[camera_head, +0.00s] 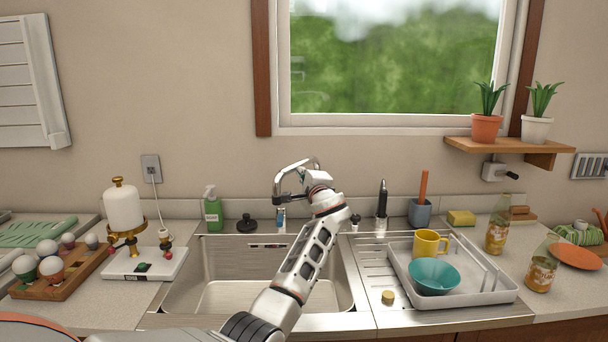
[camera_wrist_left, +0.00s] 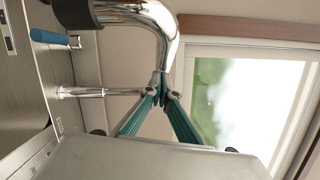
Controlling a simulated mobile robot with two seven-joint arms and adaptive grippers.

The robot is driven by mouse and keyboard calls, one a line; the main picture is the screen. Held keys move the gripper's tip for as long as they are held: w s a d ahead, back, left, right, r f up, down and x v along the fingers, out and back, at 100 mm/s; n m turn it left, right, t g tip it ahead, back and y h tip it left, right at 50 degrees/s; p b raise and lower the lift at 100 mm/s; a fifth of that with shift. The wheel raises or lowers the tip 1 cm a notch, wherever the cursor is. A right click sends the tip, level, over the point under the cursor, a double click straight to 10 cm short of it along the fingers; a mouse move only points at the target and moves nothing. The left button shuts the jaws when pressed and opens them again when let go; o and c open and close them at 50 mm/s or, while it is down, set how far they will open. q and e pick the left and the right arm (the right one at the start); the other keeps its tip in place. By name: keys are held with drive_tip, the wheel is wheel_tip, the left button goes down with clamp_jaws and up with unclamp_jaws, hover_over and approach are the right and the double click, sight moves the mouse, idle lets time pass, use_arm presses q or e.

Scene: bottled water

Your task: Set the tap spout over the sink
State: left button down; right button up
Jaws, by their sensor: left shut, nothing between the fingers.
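The chrome tap spout (camera_head: 292,168) arches up behind the sink (camera_head: 180,291) and runs to the left. Its dark nozzle end (camera_head: 277,190) hangs at the left, high above the sink's back edge; how far it reaches over the basin is hard to tell. My left gripper (camera_head: 319,170) is at the spout's right side, partly hiding the tap. In the left wrist view the teal fingers (camera_wrist_left: 165,82) are shut with their tips together, against or very close to the curved spout (camera_wrist_left: 152,25). The dark nozzle (camera_wrist_left: 72,13) shows at the top left. My right gripper is not in view.
A green soap bottle (camera_head: 213,212) and a black stopper (camera_head: 247,224) stand behind the sink. A white rack (camera_head: 490,297) with a yellow mug (camera_head: 430,243) and teal bowl (camera_head: 434,276) stands right. My left arm crosses the basin, which looks empty.

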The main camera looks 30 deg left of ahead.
use_arm(q)
drive_tip(key=shift+s+a, duration=0.2)
drive_tip(key=shift+a, duration=0.75)
